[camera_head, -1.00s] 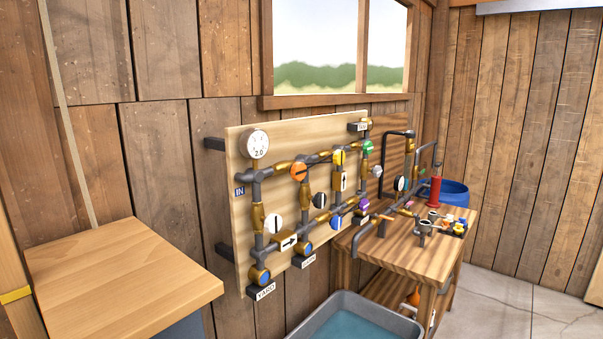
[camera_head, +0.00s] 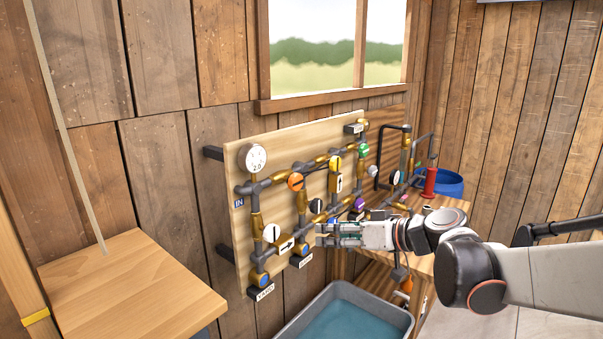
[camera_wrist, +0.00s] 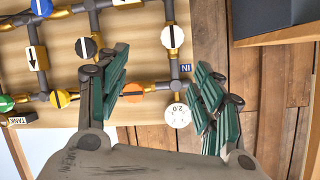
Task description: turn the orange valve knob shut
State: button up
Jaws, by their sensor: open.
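The orange valve knob (camera_head: 296,182) sits on the upper pipe run of the board, right of the round gauge (camera_head: 256,158). In the wrist view the orange knob (camera_wrist: 133,92) shows beside the left finger, which partly covers it; its dark line looks roughly in line with the pipe. My gripper (camera_head: 320,235) is in front of the board, lower and to the right of the knob in the head view. In the wrist view my gripper (camera_wrist: 160,78) is open with its fingers wide apart and nothing held; the gauge (camera_wrist: 178,116) shows near the right finger.
Other knobs are close by: white (camera_head: 271,233), black (camera_head: 316,206), yellow (camera_head: 336,164) and green (camera_head: 363,150). A grey water tub (camera_head: 290,330) stands below the board. A wooden table (camera_head: 125,285) is at left, and a workbench (camera_head: 455,206) at right.

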aim_at(298, 183)
jog(key=w+d+r+n+t+y+p, duration=0.1)
jog(key=w+r+n+t+y+p, duration=0.25)
jog(key=w, duration=0.65)
jog(key=shift+m+g, duration=0.65)
jog(key=shift+m, duration=0.1)
jog(key=x, duration=0.4)
jog(key=r+x, duration=0.1)
jog(key=x, duration=0.8)
jog(key=shift+a+r, duration=0.2)
jog(key=shift+a, duration=0.15)
jog(key=c, duration=1.1)
